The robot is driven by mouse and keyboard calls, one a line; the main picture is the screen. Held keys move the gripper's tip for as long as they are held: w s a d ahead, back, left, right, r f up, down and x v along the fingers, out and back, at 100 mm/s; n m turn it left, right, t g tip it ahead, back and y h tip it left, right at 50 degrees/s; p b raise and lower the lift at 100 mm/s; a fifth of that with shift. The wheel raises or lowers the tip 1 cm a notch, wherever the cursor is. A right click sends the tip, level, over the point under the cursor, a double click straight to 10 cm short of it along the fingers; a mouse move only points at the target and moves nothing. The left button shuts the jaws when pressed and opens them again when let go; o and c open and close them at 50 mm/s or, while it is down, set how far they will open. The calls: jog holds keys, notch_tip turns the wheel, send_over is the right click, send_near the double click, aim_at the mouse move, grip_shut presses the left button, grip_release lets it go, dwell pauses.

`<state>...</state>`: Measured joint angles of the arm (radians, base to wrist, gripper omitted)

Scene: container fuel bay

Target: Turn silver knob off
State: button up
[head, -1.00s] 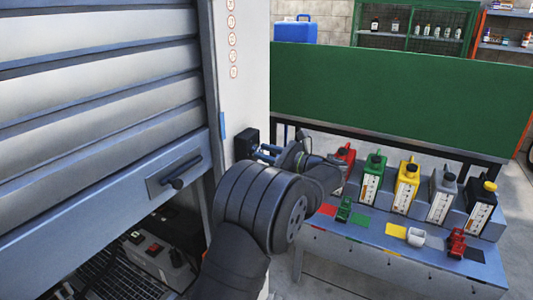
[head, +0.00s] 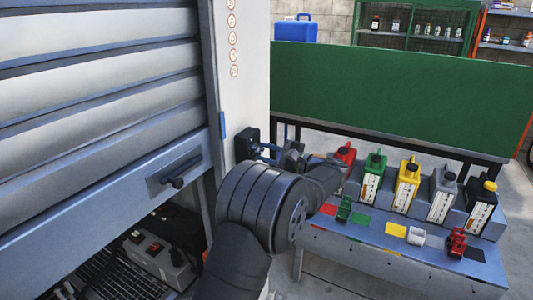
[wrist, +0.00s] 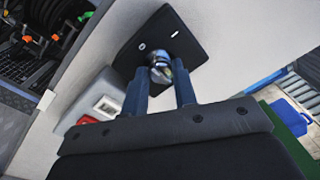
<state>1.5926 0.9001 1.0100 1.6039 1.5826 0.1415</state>
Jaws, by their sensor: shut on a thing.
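The silver knob (wrist: 160,68) sits on a black plate (wrist: 187,42) on the side of the pale cabinet. The plate also shows in the head view (head: 246,143). It bears a small white ring to the left and a short white bar to the upper right. My gripper (wrist: 160,78) has its two blue fingers shut on the knob, one on each side. In the head view, my gripper (head: 266,152) reaches the plate from the right. The fingers hide part of the knob, and I cannot tell which mark it points at.
A box with a red switch (wrist: 87,121) is fixed beside the plate. The roller shutter (head: 100,90) is partly raised at left. A blue bench (head: 380,255) with several coloured cans stands at right, below a green panel (head: 400,90).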

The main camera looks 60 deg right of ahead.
jog(key=shift+n, duration=0.3)
jog(key=o, duration=1)
jog(key=s, duration=1.7)
jog(key=shift+s+a+f, duration=0.2)
jog(key=shift+s+f, duration=0.05)
jog(key=shift+f, duration=0.05)
jog(key=w, duration=1.7)
jog(key=shift+w+d+r, duration=0.2)
jog(key=shift+w+r, duration=0.1)
